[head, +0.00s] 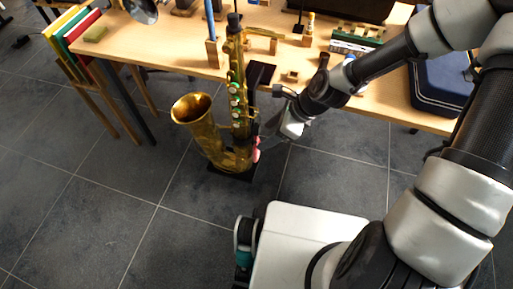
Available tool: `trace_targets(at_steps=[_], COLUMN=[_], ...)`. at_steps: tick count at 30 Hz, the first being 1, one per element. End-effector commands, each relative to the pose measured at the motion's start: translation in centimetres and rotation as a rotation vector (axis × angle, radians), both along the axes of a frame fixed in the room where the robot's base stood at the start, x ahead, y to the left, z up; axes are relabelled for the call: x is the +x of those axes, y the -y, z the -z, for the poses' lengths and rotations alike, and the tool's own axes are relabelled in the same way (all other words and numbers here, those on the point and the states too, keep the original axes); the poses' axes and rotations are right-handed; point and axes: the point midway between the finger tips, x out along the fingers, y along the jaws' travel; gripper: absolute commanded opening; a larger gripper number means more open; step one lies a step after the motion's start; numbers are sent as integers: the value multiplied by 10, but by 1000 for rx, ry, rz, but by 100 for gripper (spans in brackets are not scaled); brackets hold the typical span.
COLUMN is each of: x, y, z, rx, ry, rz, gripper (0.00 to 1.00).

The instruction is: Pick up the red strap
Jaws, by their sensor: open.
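A small red-pink piece (257,151), which looks like the red strap, shows at the right side of the saxophone's lower body; most of it is hidden or too small to make out. The brass saxophone (207,138) stands upright on a dark base on the floor, its bell facing left. My gripper (266,133) reaches in from the right, just right of the saxophone and slightly above the red piece. It is open; its fingers are small and partly blurred against the dark floor. I cannot tell whether they touch the strap.
A wooden table (385,108) stands behind, with its front edge close to the saxophone and my wrist. It holds small wooden blocks and a dark blue case (439,88). Coloured books (75,40) stand at the far left. The tiled floor (110,210) at left is clear.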

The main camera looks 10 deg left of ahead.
Motion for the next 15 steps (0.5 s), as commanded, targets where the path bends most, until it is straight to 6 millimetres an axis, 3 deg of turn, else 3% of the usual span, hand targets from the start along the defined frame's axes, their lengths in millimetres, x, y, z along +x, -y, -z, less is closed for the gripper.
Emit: trace_targets(at_steps=[15], x=[0], y=[-26], z=[49], rx=[0], ry=[1], rz=[-2], gripper=[56])
